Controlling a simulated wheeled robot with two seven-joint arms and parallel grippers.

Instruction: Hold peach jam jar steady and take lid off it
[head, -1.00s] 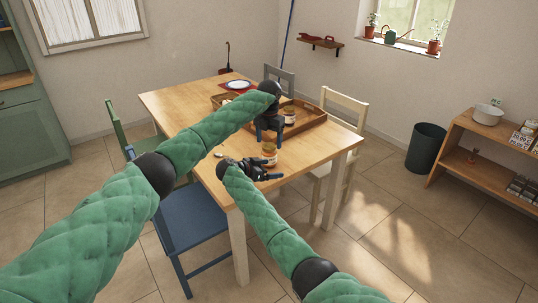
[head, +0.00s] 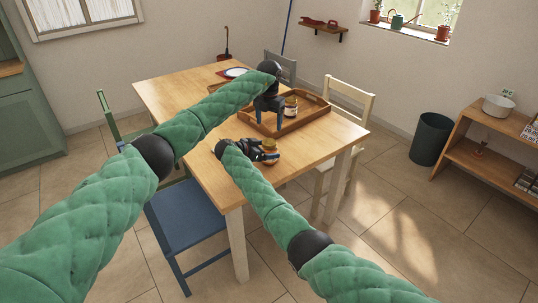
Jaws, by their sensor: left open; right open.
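A small jar (head: 269,146) with an orange-brown body and a pale top stands upright near the table's front edge. Its label is too small to read. My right gripper (head: 272,154) is open, low at the jar, with its fingers beside the jar's body. I cannot tell whether they touch it. My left gripper (head: 270,122) points down with its fingers apart and nothing between them, above and behind the jar in the picture. Whether the lid is seated is too small to tell.
A second jar (head: 291,106) stands in the wooden tray (head: 318,117) behind, close to my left gripper. A plate (head: 236,72) lies farther back on the table (head: 172,92). A blue chair (head: 186,215) and a cream chair (head: 349,104) flank the table. The table's left part is clear.

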